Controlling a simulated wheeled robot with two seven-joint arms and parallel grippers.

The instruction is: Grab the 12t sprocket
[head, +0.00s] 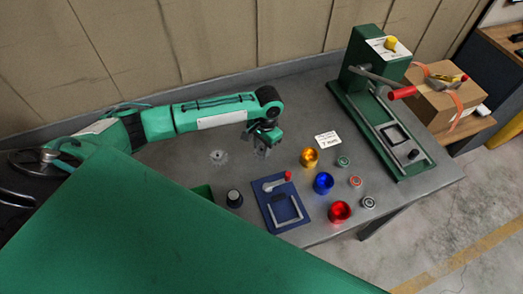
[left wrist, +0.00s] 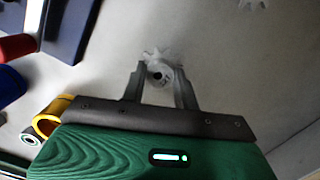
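My left gripper (head: 264,144) points down over the grey bench in the head view. A small grey toothed sprocket (head: 260,152) lies under it, partly hidden by the fingers. In the left wrist view, my left gripper (left wrist: 158,74) is open, its two fingers on either side of this sprocket (left wrist: 160,55), which has a dark centre hole. I cannot tell whether the fingers touch it. A second grey sprocket (head: 219,157) lies flat to the left, and its edge shows in the left wrist view (left wrist: 251,3). The tooth counts are too small to read. My right gripper is not in view.
A black-topped knob (head: 234,198) stands nearer. A green press (head: 365,90) stands at the back right.

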